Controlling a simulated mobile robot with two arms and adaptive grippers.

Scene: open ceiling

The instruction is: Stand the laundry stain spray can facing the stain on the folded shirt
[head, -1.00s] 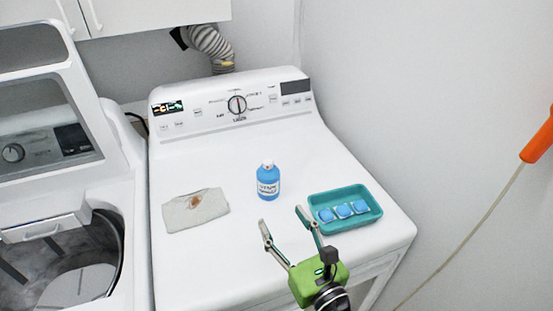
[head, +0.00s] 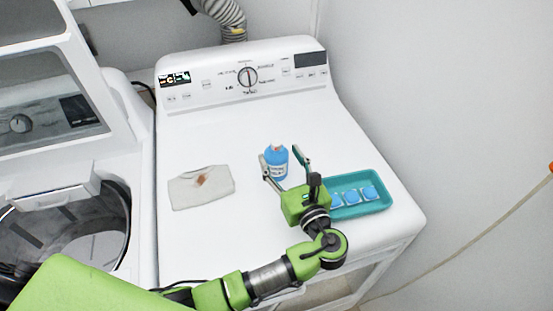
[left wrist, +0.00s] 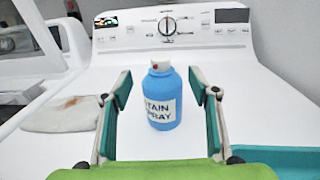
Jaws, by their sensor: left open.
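The blue stain spray can (head: 276,162) stands upright on the white dryer top, with a pale cap and a small red spot on it. In the left wrist view the can (left wrist: 161,90) shows its label "STAIN SPRAY" towards my gripper. The folded pale shirt (head: 187,194) lies to the can's left, with a brown stain (head: 202,180) near its upper middle. My left gripper (head: 283,170) is open, with its fingers either side of the can. In the left wrist view the gripper (left wrist: 160,92) shows gaps on both sides. My right gripper is not in view.
A teal tray (head: 366,207) with several blue-and-white items sits right of the can, partly behind my gripper. An open top-loading washer (head: 70,215) is at left. The dryer's control panel (head: 243,77) rises behind; a wall is at right.

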